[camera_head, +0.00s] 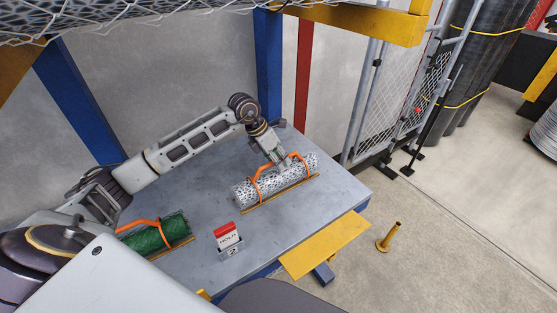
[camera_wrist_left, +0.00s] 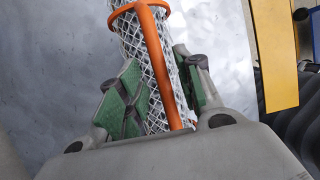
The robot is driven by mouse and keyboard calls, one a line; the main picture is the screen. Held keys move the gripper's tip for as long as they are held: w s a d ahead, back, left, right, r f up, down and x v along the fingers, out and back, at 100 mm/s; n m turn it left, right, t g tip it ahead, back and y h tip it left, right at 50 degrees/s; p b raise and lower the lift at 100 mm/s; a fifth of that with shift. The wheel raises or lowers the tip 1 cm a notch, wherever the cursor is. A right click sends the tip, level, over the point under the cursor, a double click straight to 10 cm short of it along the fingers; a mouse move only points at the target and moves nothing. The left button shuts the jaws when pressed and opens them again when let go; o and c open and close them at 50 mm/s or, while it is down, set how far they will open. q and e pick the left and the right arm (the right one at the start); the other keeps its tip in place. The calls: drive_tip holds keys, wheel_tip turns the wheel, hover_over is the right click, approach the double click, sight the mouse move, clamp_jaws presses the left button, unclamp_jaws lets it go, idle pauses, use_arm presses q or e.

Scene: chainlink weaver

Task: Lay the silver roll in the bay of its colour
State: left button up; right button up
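The silver roll (camera_head: 252,189) is a mesh cylinder with orange bands and an orange handle (camera_head: 263,172). It lies on the grey table, along a yellow-edged strip, right of the middle. My left gripper (camera_head: 281,166) is down at the top of the roll. In the left wrist view the green-padded fingers (camera_wrist_left: 160,85) stand apart on either side of the orange handle (camera_wrist_left: 169,70), with the silver mesh (camera_wrist_left: 130,35) behind it. A gap shows between the pads and the handle. My right gripper is not in view. No silver-coloured bay can be made out.
A green roll (camera_head: 175,229) with an orange handle lies at the table's left. A red and white sign block (camera_head: 228,238) stands between the rolls. A yellow plate (camera_head: 325,246) lies at the front right edge. A blue post (camera_head: 268,65) rises behind. Bare table (camera_head: 205,185) lies left of the silver roll.

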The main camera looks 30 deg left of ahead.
use_arm(q)
drive_tip(key=shift+f, duration=0.15)
drive_tip(key=v, duration=1.2)
idle(0.3)
idle(0.8)
